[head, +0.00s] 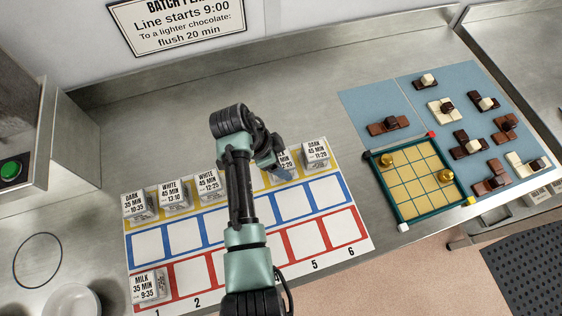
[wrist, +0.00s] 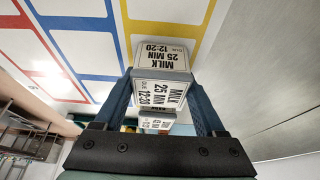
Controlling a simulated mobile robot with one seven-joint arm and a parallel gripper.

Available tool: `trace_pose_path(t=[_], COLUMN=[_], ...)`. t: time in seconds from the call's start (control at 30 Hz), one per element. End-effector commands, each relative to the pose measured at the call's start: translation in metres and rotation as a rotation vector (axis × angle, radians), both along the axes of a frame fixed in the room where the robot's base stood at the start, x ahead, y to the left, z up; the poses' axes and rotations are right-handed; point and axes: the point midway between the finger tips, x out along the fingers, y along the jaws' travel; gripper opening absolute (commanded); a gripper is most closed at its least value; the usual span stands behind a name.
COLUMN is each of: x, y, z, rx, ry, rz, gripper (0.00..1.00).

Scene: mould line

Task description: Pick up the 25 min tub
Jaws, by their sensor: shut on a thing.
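The 25 min tub is a small pale block labelled MILK, 25 MIN, 12:20. In the wrist view the tub (wrist: 160,92) sits between the two dark blue fingers of my gripper (wrist: 160,100), with its label on two faces. In the head view the tub (head: 287,158) is at the yellow row of the board, near the right end, partly covered by my gripper (head: 274,162). My gripper is shut on it. I cannot tell whether its base touches the board.
The board (head: 345,245) has yellow, blue and red rows. A DARK tub (head: 316,154) stands close on the right; several tubs stand left in the yellow row. A MILK tub (head: 148,288) is in the red row. Chocolates lie on a blue mat (head: 365,102) beside a framed grid (head: 425,205).

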Motion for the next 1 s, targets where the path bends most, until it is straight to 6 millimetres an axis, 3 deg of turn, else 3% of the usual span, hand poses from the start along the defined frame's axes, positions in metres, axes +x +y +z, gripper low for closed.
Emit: trace_pose_path(t=[0.03, 0.17, 0.2, 0.4, 0.53, 1.0], x=[0.000, 0.000, 0.001, 0.001, 0.002, 0.001], y=[0.000, 0.000, 0.000, 0.000, 0.000, 0.000], z=[0.000, 0.000, 0.001, 0.002, 0.013, 0.096], rx=[0.000, -0.001, 0.000, 0.000, 0.000, 0.000], ry=[-0.001, -0.001, -0.002, -0.002, -0.006, -0.004], rz=[0.000, 0.000, 0.001, 0.000, 0.000, 0.001], gripper=[0.35, 0.12, 0.10, 0.10, 0.10, 0.10])
